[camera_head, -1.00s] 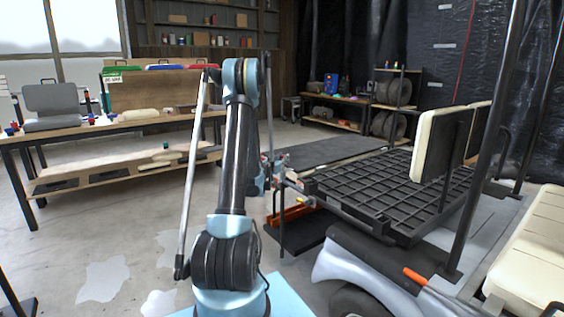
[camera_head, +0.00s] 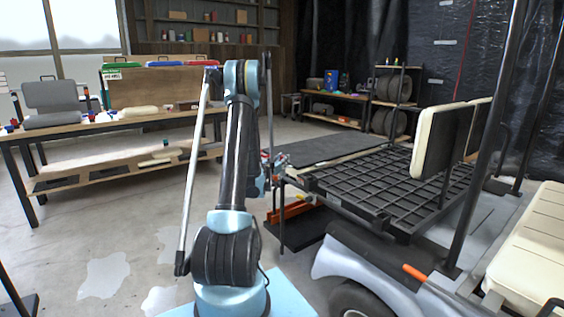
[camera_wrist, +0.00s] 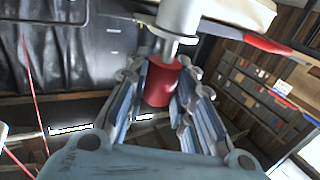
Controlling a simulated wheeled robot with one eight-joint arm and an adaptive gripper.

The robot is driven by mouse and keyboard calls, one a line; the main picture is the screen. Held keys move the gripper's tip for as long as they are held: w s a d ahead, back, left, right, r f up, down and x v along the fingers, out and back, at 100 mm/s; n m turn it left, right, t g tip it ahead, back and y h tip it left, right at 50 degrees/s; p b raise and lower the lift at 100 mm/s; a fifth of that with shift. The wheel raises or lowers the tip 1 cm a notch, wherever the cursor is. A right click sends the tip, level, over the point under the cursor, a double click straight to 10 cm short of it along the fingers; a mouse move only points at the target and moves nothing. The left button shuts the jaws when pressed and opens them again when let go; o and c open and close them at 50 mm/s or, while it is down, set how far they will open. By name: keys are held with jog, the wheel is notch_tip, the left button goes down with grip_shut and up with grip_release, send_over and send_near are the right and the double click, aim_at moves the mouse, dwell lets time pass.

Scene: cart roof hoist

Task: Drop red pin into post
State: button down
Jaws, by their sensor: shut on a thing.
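In the wrist view my gripper (camera_wrist: 167,68) is shut on the red pin (camera_wrist: 159,86), with a finger on each side of its red cylindrical body. A narrower grey metal section (camera_wrist: 165,47) shows beyond the red body, in line with a wider pale round post (camera_wrist: 180,14). I cannot tell whether the metal section is inside the post or only in front of it. In the head view my gripper (camera_head: 268,164) is small and partly hidden by my arm, close to the near left corner of the cart bed.
The black slatted cart bed (camera_head: 385,185) lies right of my gripper, with cream seats (camera_head: 440,142) beyond. An orange-red low frame (camera_head: 292,210) is below the bed corner. A workbench (camera_head: 100,125) stands at the left. Open floor (camera_head: 85,215) lies between the bench and me.

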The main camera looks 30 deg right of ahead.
jog(key=shift+f, duration=0.8)
jog(key=c, duration=1.3)
grip_release()
jog(key=shift+r, duration=4.95)
